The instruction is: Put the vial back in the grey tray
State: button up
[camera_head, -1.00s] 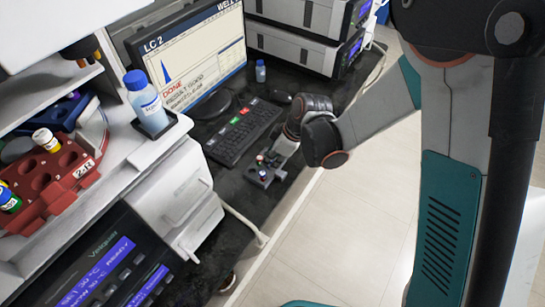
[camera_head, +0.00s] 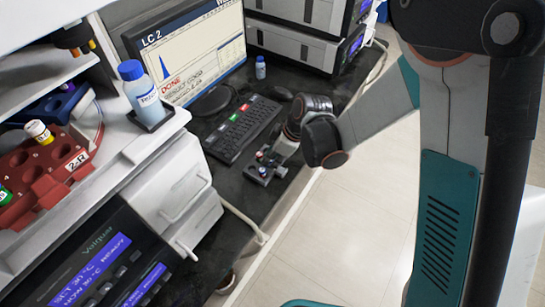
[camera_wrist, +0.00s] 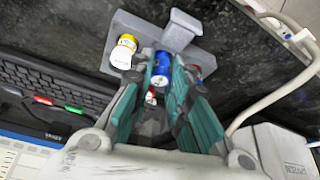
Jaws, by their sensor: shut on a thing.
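The small grey tray (camera_head: 265,179) lies on the black bench in front of the keyboard; it fills the top of the wrist view (camera_wrist: 204,60). My gripper (camera_wrist: 157,80) is at the tray, its teal fingers closed around a blue vial (camera_wrist: 162,68). The blue vial is at the tray; whether its base is seated in a hole is hidden. A white vial with a yellow band (camera_wrist: 124,50) stands in the tray to the left.
A keyboard (camera_head: 243,130) and monitor (camera_head: 190,60) stand beyond the tray. A pale cable (camera_wrist: 280,82) runs beside the tray. A blue-capped bottle (camera_head: 141,92) and a red rack (camera_head: 45,172) stand on the left shelves. The bench's front edge is close to the tray.

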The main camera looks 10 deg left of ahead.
dwell(0.4)
jog(key=o, duration=0.9)
jog(key=v, duration=1.2)
